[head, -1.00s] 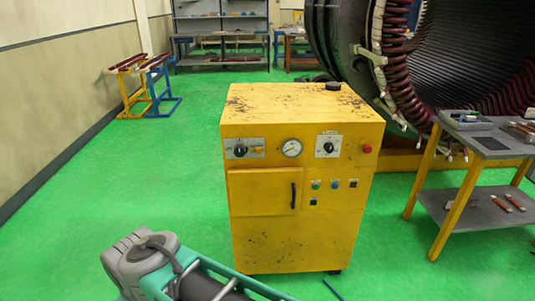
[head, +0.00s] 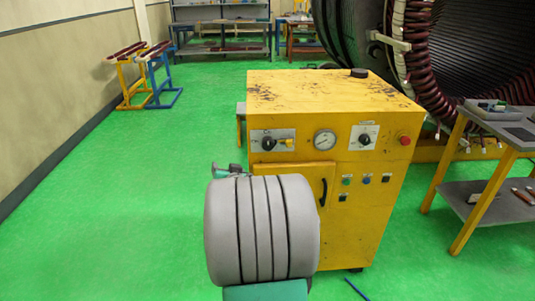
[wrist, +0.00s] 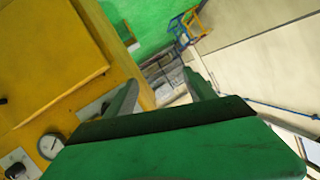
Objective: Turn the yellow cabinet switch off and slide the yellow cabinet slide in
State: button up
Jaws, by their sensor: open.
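The yellow cabinet (head: 350,220) stands ahead of me, its front facing me. A black rotary switch (head: 268,143) sits on a plate at the upper left of its front, and a second black knob (head: 364,139) is at the upper right. The cabinet door with its black handle (head: 323,192) is partly hidden by my arm; I cannot tell which part is the slide. In the wrist view, my gripper (wrist: 163,88) is open and empty, with its fingers spread beside the tilted yellow cabinet (wrist: 50,60). In the head view my arm hides most of the gripper.
A gauge (head: 325,139) and red button (head: 405,140) are on the cabinet's front. A work table (head: 475,195) stands at right, and the large stator (head: 470,50) behind. Blue and yellow stands (head: 145,80) are at the left wall. The green floor at left is clear.

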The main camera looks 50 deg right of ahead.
aim_at(269, 146)
jog(key=s+d+m+h, duration=0.45)
jog(key=s+d, duration=0.35)
jog(key=d, duration=0.4)
jog(key=shift+n+h, duration=0.25)
jog(key=shift+h, duration=0.2)
jog(key=x, duration=0.8)
jog(key=shift+r, duration=0.3)
jog(key=c, duration=1.4)
